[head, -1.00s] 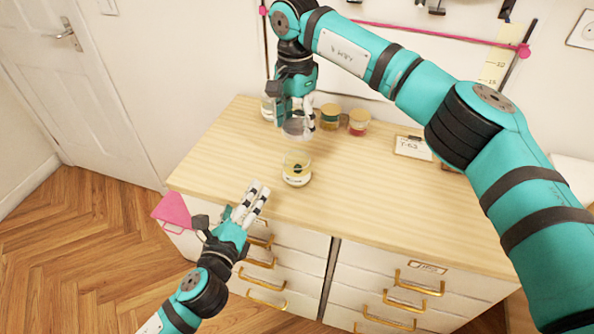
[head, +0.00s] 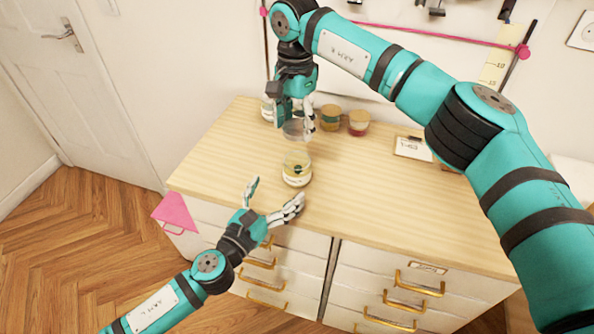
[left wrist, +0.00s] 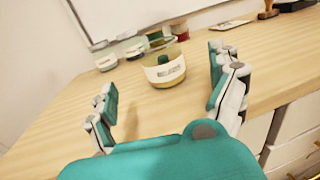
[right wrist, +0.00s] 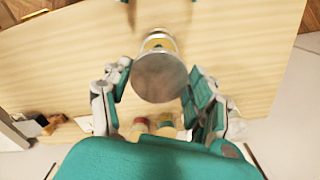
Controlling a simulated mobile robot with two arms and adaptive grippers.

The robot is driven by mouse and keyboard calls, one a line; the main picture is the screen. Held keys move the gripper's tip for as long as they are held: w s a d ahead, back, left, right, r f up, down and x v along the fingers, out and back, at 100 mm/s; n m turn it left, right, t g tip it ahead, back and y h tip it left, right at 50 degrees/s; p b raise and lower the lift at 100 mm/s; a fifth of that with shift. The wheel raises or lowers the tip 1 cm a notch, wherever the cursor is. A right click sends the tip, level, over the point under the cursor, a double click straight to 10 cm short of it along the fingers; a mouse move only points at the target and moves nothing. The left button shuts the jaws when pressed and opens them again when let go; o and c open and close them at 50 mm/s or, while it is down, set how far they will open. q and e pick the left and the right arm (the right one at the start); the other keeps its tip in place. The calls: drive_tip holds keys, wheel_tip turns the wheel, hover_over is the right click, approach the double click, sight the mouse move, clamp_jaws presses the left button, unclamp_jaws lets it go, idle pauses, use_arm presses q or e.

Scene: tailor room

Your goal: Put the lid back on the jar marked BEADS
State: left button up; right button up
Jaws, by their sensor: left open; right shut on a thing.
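A small glass jar (head: 297,173) with a pale label and yellow-green contents stands upright and open near the front of the wooden top; its lettering is too small to read. It also shows in the left wrist view (left wrist: 166,70). My right gripper (head: 296,126) is shut on a round grey lid (right wrist: 159,77), held above the top and a little behind the jar, apart from it. The lid partly hides the jar (right wrist: 158,42) in the right wrist view. My left gripper (head: 276,192) is open and empty at the front edge, its spread fingers facing the jar.
Lidded jars with green (head: 330,118) and red (head: 358,122) contents stand at the back, with another jar (head: 267,110) to their left. A small card (head: 413,148) lies to the right. A pink object (head: 175,212) is at the cabinet's left side.

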use_arm(q)
drive_tip(key=x, duration=0.9)
drive_tip(key=shift+w+d, duration=0.2)
drive_tip(key=shift+w, duration=0.15)
drive_tip(key=c, duration=1.8)
use_arm(e)
hover_over(295, 150)
drive_tip(key=s, duration=0.3)
drive_tip(key=shift+d+f, duration=0.1)
drive_tip(key=shift+f, duration=2.4)
drive_tip(key=shift+f, duration=0.9)
drive_tip(key=shift+f, duration=0.55)
